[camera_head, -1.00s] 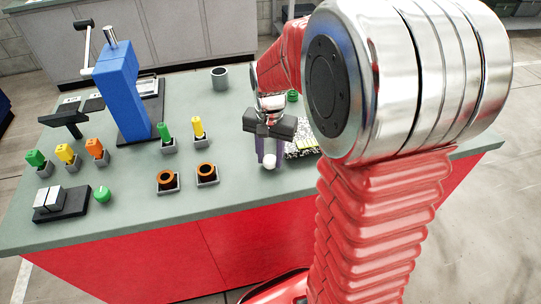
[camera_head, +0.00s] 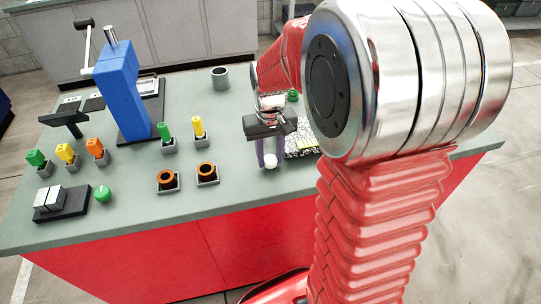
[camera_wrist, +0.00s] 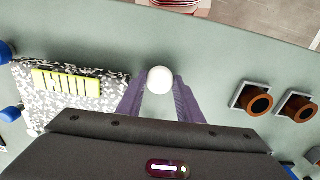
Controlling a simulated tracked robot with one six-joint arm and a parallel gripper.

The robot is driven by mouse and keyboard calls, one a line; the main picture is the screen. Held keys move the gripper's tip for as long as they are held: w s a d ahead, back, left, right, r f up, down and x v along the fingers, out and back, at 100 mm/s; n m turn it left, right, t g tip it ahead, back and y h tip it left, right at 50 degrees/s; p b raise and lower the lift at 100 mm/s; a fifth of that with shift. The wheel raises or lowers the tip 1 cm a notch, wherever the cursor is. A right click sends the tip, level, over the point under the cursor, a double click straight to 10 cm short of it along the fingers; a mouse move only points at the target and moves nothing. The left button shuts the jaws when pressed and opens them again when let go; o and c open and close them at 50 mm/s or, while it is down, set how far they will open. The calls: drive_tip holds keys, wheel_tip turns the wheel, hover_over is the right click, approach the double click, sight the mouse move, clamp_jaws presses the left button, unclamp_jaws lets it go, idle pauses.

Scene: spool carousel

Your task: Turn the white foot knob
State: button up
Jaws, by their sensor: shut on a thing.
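The white foot knob (camera_head: 270,161) stands near the front edge of the grey-green bench, right of the two brown rings. In the wrist view the round white knob (camera_wrist: 160,80) sits between the tips of the two purple fingers. My gripper (camera_head: 269,158) points down at the bench and is shut on the knob, one finger on each side; it also shows in the wrist view (camera_wrist: 160,88). The knob's lower part and any mark of its turn are hidden.
A speckled block (camera_wrist: 85,90) with a yellow-green comb-like piece (camera_wrist: 68,82) lies close beside my gripper. Brown rings in square holders (camera_head: 207,173) stand to its left. A blue column (camera_head: 122,92), coloured pegs and a green knob (camera_head: 103,194) stand farther left.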

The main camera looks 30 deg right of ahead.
drive_tip(key=shift+n, duration=1.3)
drive_tip(key=o, duration=1)
drive_tip(key=shift+o, duration=0.2)
drive_tip(key=shift+m, duration=0.3)
